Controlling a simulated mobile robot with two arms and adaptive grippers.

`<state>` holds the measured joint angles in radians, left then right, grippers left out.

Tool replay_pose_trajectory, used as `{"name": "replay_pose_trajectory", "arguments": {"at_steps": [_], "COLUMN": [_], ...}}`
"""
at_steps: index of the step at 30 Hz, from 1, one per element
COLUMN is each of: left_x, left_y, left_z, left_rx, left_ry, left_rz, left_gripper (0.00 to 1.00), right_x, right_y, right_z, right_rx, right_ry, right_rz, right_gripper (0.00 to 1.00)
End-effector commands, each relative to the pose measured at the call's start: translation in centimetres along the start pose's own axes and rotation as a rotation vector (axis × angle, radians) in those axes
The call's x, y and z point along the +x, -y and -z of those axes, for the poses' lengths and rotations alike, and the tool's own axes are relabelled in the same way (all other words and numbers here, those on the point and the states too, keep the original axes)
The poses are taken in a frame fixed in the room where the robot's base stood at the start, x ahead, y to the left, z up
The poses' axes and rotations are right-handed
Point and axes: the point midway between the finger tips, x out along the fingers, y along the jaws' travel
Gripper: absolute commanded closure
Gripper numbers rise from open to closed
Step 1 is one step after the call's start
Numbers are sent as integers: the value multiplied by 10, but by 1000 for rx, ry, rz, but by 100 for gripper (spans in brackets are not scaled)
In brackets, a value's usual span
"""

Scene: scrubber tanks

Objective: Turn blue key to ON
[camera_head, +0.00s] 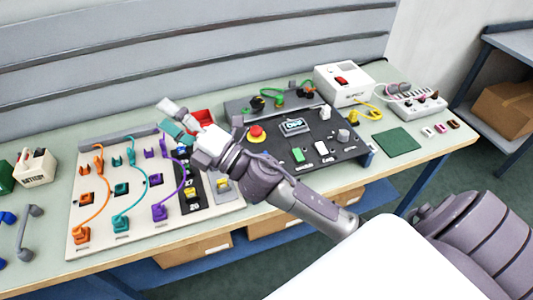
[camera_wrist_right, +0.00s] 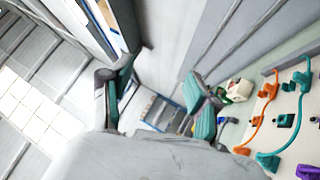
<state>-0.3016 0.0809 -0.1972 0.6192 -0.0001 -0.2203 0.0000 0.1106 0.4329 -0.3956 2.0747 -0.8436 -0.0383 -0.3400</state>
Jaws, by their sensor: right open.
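I cannot make out a blue key in either view; my right arm covers part of the boards. A dark control panel (camera_head: 345,150) on the bench carries a red mushroom button (camera_head: 256,133), a small display (camera_head: 295,126), and green and white parts. My right gripper (camera_head: 176,119) is open and empty, above the back of the pale cable board, left of the dark panel. In the right wrist view its two teal-padded fingers (camera_wrist_right: 160,100) are spread, with nothing between them. My left gripper is not in view.
The pale board (camera_head: 88,190) holds orange, teal and purple cables. A white box with a red switch (camera_head: 341,81) and a power strip (camera_head: 413,103) stand at right. A green mat (camera_head: 398,139) lies near the front edge.

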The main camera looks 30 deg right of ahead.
Motion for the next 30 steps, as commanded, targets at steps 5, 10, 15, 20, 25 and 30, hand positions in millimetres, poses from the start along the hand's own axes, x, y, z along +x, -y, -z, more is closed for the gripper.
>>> {"name": "replay_pose_trajectory", "arguments": {"at_steps": [5,10,15,20,25,30], "left_x": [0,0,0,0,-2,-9], "left_y": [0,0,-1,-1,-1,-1], "left_z": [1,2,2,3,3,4], "left_rx": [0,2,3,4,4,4], "left_ry": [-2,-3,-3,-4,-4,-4], "left_rz": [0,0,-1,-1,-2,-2], "left_gripper": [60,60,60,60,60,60], "right_x": [13,-31,-88,-128,-147,-156], "right_y": [4,72,99,77,62,78], "right_z": [71,45,-68,-151,-182,-181], "right_rx": [-637,-1156,-1419,-1434,-1398,-1389], "right_ry": [-638,-1255,-1767,-2037,-2137,-2147], "right_rz": [-110,13,347,645,780,786], "right_gripper": [40,40,40,40,40,40]}}
